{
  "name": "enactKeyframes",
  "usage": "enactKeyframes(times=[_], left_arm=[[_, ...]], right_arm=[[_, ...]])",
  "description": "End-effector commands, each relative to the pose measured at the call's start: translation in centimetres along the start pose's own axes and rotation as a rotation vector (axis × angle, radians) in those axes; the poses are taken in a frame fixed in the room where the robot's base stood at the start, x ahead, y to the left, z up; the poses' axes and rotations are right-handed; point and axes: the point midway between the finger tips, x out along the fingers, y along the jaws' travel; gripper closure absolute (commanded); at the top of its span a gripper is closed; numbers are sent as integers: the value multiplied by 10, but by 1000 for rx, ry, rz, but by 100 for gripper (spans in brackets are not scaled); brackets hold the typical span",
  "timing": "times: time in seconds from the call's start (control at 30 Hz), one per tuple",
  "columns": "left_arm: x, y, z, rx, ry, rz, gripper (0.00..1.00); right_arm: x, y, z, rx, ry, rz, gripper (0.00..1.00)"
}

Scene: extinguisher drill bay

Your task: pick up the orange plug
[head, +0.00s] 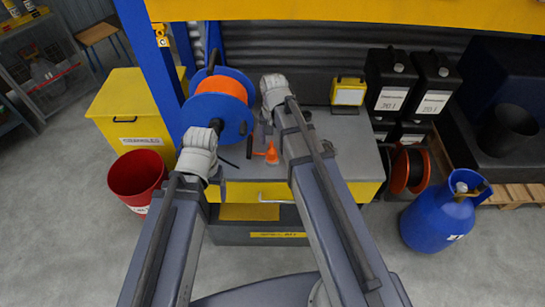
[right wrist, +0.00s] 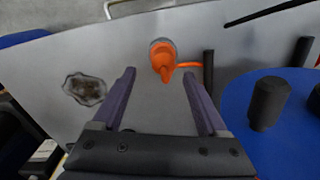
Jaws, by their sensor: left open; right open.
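The orange plug (head: 271,155) lies on the grey bench top, beside a short black peg (head: 249,147). It also shows in the right wrist view (right wrist: 163,58), with a round body and a thin arm reaching towards the peg. My right gripper (right wrist: 158,72) is open and empty, its two fingers apart, with the plug in line with the gap beyond the fingertips. In the head view my right arm largely hides that gripper. My left gripper (head: 217,126) is in front of the blue and orange reel; its fingers are hard to make out.
The blue-flanged reel (head: 222,88) stands just left of the plug, and its flange (right wrist: 265,120) fills the right of the wrist view. A dark patch (right wrist: 84,89) marks the bench. A yellow lamp (head: 348,92) stands at the back right. A red bin (head: 137,178) stands left.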

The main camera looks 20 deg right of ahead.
Motion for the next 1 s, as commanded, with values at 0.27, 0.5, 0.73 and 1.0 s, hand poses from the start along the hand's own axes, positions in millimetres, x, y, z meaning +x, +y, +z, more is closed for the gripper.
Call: enactKeyframes(times=[0.27,0.5,0.73,1.0], left_arm=[[24,2,-1,0,0,0,13],[51,5,-3,0,0,0,13],[51,5,-3,0,0,0,13],[50,5,-3,0,0,0,13]], right_arm=[[24,-2,3,-1,0,0,24],[51,-2,4,0,0,0,24],[51,-2,4,0,0,0,24],[51,-2,4,0,0,0,46]])
